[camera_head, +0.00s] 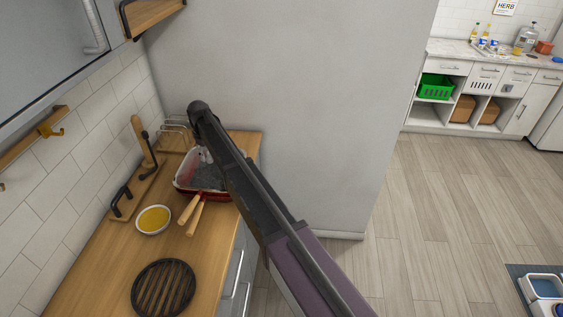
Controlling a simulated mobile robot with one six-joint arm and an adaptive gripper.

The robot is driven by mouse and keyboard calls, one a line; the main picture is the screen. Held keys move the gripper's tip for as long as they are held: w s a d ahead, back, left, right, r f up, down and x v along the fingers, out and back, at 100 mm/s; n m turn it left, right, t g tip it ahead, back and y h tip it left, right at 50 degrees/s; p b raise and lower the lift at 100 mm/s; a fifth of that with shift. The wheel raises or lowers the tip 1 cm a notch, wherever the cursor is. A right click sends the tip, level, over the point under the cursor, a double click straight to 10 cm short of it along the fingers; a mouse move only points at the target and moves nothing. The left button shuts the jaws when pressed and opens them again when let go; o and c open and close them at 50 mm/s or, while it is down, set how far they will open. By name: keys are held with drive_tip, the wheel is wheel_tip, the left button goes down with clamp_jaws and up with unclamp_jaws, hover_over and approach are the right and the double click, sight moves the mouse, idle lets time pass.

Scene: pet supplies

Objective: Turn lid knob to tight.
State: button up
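I cannot make out a lid with a knob anywhere in this view. My arm reaches from the bottom middle up and left over the wooden counter (105,268), ending in a dark rounded joint. No gripper fingers show, so I cannot see what they touch or hold. The arm hides part of the counter's far end and part of a red-rimmed dish (185,186) there. A clear jar (528,38) stands far off on the back-right counter, too small to tell its top.
On the near counter are a yellow-filled bowl (154,220), wooden-handled utensils (194,213), a black round trivet (163,289) and a rack. A grey wall (320,100) stands close beyond. A mat with a blue-and-white container (543,288) lies lower right. The floor (440,220) between is clear.

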drive_tip(key=n, duration=0.5)
drive_tip(key=shift+s+a, duration=0.1)
drive_tip(key=shift+s, duration=0.05)
drive_tip(key=n, duration=0.6)
drive_tip(key=shift+s, duration=0.1)
wheel_tip(320, 180, up, 14)
drive_tip(key=p, duration=1.4)
drive_tip(key=s+d+f+m+b, duration=0.2)
drive_tip(key=s+d, duration=0.1)
drive_tip(key=d, duration=0.6)
drive_tip(key=s+d+f+m+b, duration=0.2)
drive_tip(key=s+d+f+b, duration=0.1)
drive_tip(key=d, duration=0.7)
drive_tip(key=s+d+f+m+b, duration=0.3)
drive_tip(key=s+d, duration=0.1)
drive_tip(key=d, duration=0.5)
drive_tip(key=shift+d, duration=0.15)
wheel_tip(320, 180, up, 8)
drive_tip(key=p, duration=0.8)
hover_over(209, 155)
drive_tip(key=shift+f+m, duration=0.2)
drive_tip(key=shift+m, duration=0.1)
